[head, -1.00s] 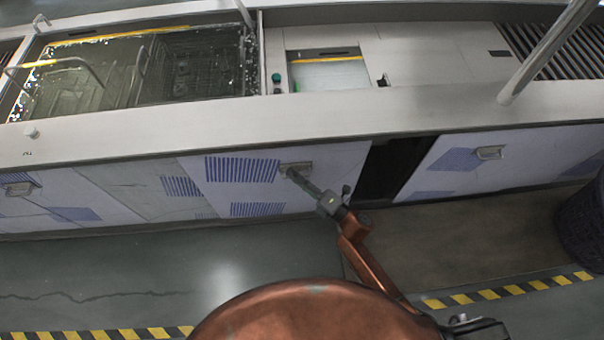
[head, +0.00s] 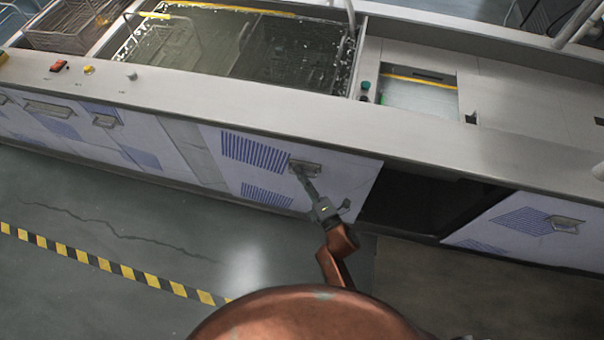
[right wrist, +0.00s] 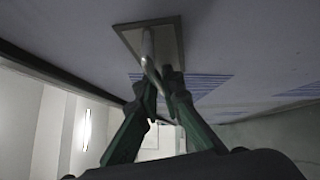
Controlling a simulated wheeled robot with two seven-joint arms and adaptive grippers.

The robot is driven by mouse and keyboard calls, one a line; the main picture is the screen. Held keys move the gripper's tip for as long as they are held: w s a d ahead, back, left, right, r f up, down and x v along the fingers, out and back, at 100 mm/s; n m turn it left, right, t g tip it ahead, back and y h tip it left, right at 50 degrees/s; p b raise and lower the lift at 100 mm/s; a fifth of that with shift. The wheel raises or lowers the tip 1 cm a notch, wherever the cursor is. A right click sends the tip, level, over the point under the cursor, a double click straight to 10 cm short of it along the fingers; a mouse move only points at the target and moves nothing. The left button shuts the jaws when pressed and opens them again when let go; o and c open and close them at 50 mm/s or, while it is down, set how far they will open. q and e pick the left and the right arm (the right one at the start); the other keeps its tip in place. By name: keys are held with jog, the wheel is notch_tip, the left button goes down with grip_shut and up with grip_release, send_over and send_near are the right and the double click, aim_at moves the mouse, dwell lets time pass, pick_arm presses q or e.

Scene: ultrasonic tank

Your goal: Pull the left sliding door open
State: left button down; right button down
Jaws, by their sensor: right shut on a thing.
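The left sliding door (head: 232,172) is a pale panel with blue slatted vents on the front of the long metal tank cabinet. A dark opening (head: 425,205) lies between its right edge and the right door. My right gripper (head: 306,182) is shut on the left door's handle (head: 306,165). In the right wrist view, the fingers (right wrist: 160,85) close around the handle bar (right wrist: 148,48) below its square plate (right wrist: 175,35). The fingertips partly hide the bar. My left gripper is not in view.
The right door (head: 510,235) has its own handle (head: 566,223). Above the doors runs the metal counter edge (head: 250,115), with the liquid-filled tank (head: 200,50) behind. The floor in front is clear, with a yellow-black stripe (head: 130,270).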

jog(key=c, duration=2.3)
grip_release()
jog(key=shift+c, duration=0.2)
jog(key=shift+s, duration=0.1)
jog(key=v, duration=1.1)
jog(key=shift+s+d, duration=0.25)
jog(key=shift+s, duration=0.1)
jog(key=shift+f, duration=0.15)
